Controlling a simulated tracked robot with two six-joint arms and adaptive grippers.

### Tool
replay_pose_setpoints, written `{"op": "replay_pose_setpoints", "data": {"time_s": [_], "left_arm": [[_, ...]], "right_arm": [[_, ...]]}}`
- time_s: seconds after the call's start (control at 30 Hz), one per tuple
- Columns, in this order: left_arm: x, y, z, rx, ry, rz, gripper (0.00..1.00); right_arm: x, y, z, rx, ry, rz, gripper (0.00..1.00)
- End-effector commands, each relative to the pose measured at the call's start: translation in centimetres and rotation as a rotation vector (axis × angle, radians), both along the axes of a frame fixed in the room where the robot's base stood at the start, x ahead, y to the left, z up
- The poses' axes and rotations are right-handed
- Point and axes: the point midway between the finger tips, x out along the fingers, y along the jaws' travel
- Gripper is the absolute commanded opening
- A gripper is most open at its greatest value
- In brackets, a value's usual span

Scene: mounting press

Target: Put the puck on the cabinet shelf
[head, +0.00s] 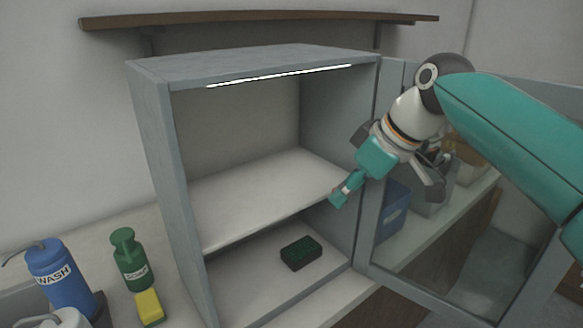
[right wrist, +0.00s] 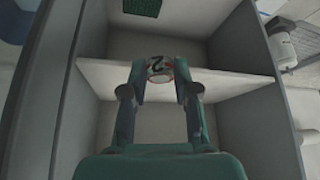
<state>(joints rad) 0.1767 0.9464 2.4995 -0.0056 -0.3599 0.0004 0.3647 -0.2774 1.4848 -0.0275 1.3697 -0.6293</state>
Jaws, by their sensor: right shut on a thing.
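My right gripper (head: 341,196) is in front of the open cabinet, near the right end of the shelf's front edge. In the right wrist view its fingertips (right wrist: 159,72) are shut on the puck (right wrist: 158,66), a small round piece with a pale face and a dark mark like a 2. In the head view the puck is mostly hidden by the fingers. The cabinet shelf (head: 255,190) is pale, bare and splits the grey cabinet (head: 155,140) into two compartments. The shelf also shows in the right wrist view (right wrist: 220,83), close to the fingertips. My left gripper is not in view.
A dark green block (head: 301,253) lies in the lower compartment. The glass door (head: 450,265) stands open at the right, beside my right arm. A blue wash bottle (head: 55,272), a green bottle (head: 130,262) and a yellow sponge-like block (head: 150,307) stand left of the cabinet.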

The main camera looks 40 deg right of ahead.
Motion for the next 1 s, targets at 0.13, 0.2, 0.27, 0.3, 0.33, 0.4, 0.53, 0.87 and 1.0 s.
{"op": "replay_pose_setpoints", "data": {"time_s": [0.13, 0.2, 0.27, 0.3, 0.33, 0.4, 0.53, 0.87, 1.0], "left_arm": [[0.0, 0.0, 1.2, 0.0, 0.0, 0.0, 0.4], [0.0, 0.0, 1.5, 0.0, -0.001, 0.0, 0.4], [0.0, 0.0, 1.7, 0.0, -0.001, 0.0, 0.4], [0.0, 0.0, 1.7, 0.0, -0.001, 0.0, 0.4], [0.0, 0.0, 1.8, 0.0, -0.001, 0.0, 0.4], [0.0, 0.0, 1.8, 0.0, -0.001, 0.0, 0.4], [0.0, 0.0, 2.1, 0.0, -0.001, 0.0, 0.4], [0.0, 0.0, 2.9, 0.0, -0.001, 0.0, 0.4], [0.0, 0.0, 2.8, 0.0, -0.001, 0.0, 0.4]], "right_arm": [[3.8, 0.7, 0.2, 0.001, 0.003, 0.002, 0.06], [5.1, 0.8, 0.2, 0.0, 0.002, -0.001, 0.06], [5.9, 1.0, 0.1, 0.001, 0.001, -0.002, 0.06], [6.3, 1.0, 0.1, 0.0, 0.001, -0.004, 0.06], [6.6, 1.0, 0.1, 0.0, 0.001, -0.004, 0.06], [6.9, 1.0, 0.0, -0.001, 0.001, -0.005, 0.06], [7.7, 1.2, 0.1, 0.001, 0.001, -0.005, 0.06], [10.7, 1.6, -0.6, 0.0, 0.001, -0.008, 0.06], [10.7, 1.6, -0.6, 0.0, 0.0, -0.008, 0.06]]}}
